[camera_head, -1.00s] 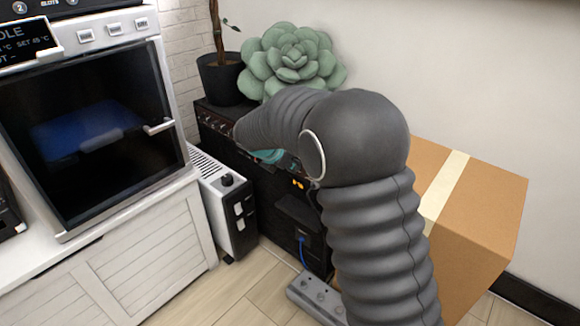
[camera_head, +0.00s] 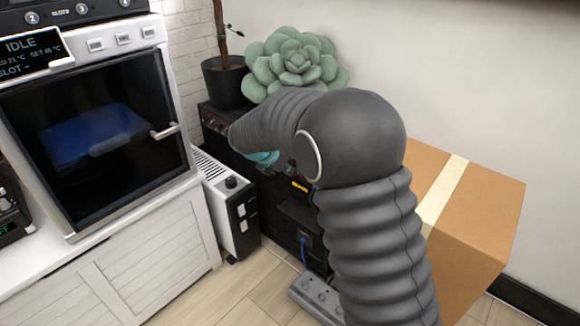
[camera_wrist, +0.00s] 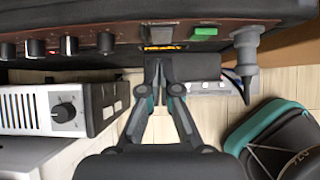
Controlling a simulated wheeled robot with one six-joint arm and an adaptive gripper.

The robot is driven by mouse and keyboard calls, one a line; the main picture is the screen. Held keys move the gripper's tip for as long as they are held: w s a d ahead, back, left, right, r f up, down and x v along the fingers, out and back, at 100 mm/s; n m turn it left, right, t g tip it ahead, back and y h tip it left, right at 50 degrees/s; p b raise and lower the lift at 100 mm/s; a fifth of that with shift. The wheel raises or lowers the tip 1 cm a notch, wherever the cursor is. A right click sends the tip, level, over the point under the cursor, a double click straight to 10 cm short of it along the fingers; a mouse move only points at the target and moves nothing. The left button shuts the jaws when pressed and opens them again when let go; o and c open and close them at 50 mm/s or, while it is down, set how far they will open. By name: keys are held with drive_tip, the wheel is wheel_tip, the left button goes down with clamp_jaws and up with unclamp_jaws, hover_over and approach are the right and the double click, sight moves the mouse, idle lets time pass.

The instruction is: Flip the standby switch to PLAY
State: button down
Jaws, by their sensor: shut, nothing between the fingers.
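The black amplifier (camera_head: 213,122) stands against the wall, its upper panel crossing the top of the wrist view (camera_wrist: 130,30). That panel carries a grey switch (camera_wrist: 160,33) above a lit orange label (camera_wrist: 163,48), and a green rocker (camera_wrist: 205,31) to its right. Which of these is the standby switch, and its position, I cannot read. My gripper (camera_wrist: 163,70) is shut and empty, its fingertips just below the lit label; contact with the panel cannot be told. In the head view my arm covers much of the amplifier's front.
Several knobs (camera_wrist: 70,45) sit left of the switch, and a grey plug (camera_wrist: 247,52) stands at its right. A white heater (camera_head: 232,215) is beside the amplifier, a cardboard box (camera_head: 485,210) right of my arm. A potted plant (camera_head: 224,80) and a succulent (camera_head: 293,62) stand at the back.

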drive_tip(key=p+v, duration=0.1)
drive_tip(key=v, duration=1)
drive_tip(key=shift+s+a+f, duration=0.3)
drive_tip(key=shift+s, duration=0.1)
